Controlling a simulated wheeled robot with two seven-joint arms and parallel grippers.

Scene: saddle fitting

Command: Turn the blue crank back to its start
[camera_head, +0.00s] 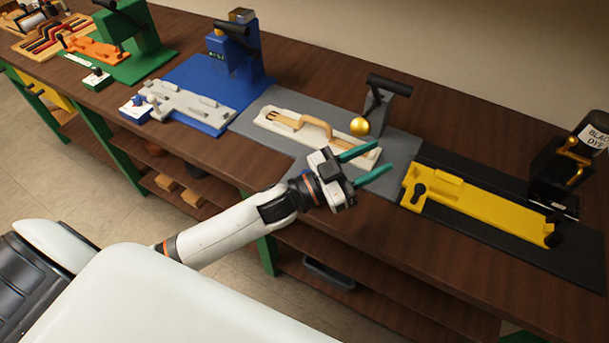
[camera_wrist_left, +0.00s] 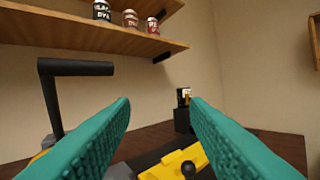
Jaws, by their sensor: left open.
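A blue machine (camera_head: 238,65) stands at the back of a blue base plate (camera_head: 185,72), with a dark bar-shaped handle (camera_head: 232,32) on its upper part. I cannot tell whether this handle is the blue crank or how far it is turned. My left gripper (camera_head: 381,159) is open and empty, with teal fingers, over the right part of the grey station, well to the right of the blue machine. Its fingers also show apart in the left wrist view (camera_wrist_left: 160,115). My right gripper is not in view.
The grey station has a black-handled lever (camera_head: 388,84), a gold ball (camera_head: 360,126) and a pale fixture (camera_head: 285,128). A yellow fixture (camera_head: 470,205) lies to the right, a green machine (camera_head: 130,40) far left. The left wrist view shows a wall shelf (camera_wrist_left: 65,32) with cans.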

